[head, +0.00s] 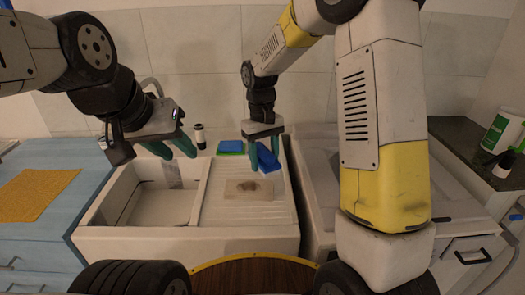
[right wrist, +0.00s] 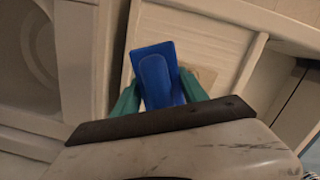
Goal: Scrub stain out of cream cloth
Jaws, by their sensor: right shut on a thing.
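My right gripper (head: 265,158) is shut on a blue brush (head: 268,161), held above the far side of the drainboard, just behind the cloth. In the right wrist view the brush (right wrist: 158,80) sits between the green fingers, and part of the cloth (right wrist: 206,74) shows behind it. My left gripper (head: 174,148) hangs over the sink basin with its green fingers apart and nothing between them.
A blue and green sponge (head: 231,147) lies at the back of the drainboard. A small black-and-white bottle (head: 199,136) stands behind the basin (head: 150,205). An orange mat (head: 38,194) lies on the blue counter at left. A green-and-white container (head: 501,130) stands on the dark counter at right.

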